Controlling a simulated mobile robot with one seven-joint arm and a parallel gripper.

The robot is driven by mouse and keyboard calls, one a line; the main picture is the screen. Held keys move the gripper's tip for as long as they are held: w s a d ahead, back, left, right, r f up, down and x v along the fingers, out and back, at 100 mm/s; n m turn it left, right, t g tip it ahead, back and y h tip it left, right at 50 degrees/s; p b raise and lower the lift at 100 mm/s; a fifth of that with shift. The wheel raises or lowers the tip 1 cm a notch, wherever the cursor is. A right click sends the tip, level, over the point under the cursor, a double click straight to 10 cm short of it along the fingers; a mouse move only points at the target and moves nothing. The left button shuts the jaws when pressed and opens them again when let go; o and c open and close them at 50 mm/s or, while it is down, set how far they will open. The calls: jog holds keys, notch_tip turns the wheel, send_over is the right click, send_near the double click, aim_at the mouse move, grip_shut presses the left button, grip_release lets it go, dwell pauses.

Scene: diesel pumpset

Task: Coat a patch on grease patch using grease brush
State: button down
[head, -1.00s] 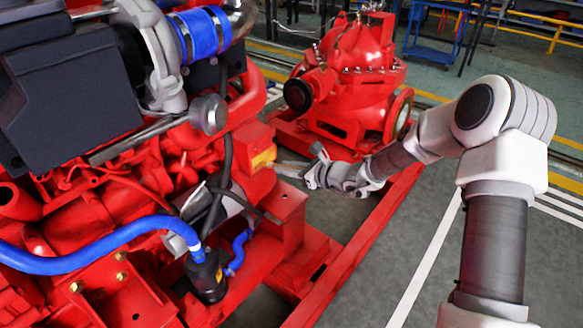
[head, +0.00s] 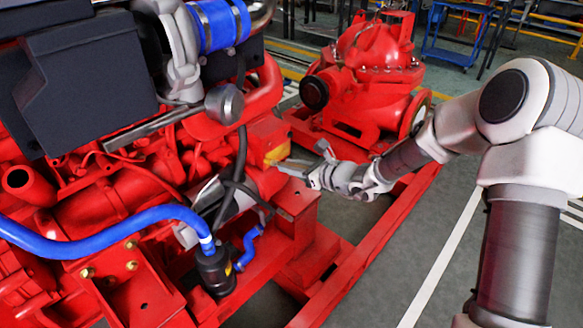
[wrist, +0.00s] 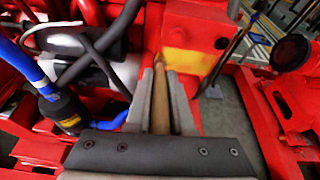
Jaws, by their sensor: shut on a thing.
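The grease patch is a yellow area on a red block of the engine, in the head view (head: 277,153) and in the wrist view (wrist: 190,62). My gripper (head: 286,166) is beside the block, just below the patch in the head view. In the wrist view its two fingers (wrist: 160,105) are shut on a tan, rod-like grease brush (wrist: 160,98). The brush points forward, its far end overlapping the patch's left edge. I cannot tell whether it touches. The brush is hard to make out in the head view.
A black cylinder with a blue hose (head: 214,268) and dark hoses (head: 238,185) lie left of my gripper. A red pump (head: 370,75) stands behind, on the red base frame (head: 345,270). Grey floor (head: 400,265) is open at the right.

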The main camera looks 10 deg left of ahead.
jog(key=w+d+p, duration=0.4)
jog(key=w+d, duration=0.1)
jog(key=w, duration=0.4)
jog(key=shift+w+d, duration=0.15)
jog(key=shift+d, duration=0.05)
dwell(0.6)
jog(key=shift+s+a+b, duration=0.9)
jog(key=shift+s+b, duration=0.1)
jog(key=shift+s, duration=0.55)
jog(key=shift+s+a+b, duration=0.9)
jog(key=shift+s+b, duration=0.1)
jog(key=shift+s, duration=0.55)
jog(key=shift+s+a+b, duration=0.9)
jog(key=shift+s+b, duration=0.1)
jog(key=shift+s, duration=0.55)
jog(key=shift+d, duration=0.1)
jog(key=shift+s+d, duration=0.5)
jog(key=shift+d, duration=0.35)
jog(key=shift+s+d, duration=0.5)
jog(key=shift+d, duration=0.3)
jog(key=shift+s+d, duration=0.5)
jog(key=shift+d, duration=0.35)
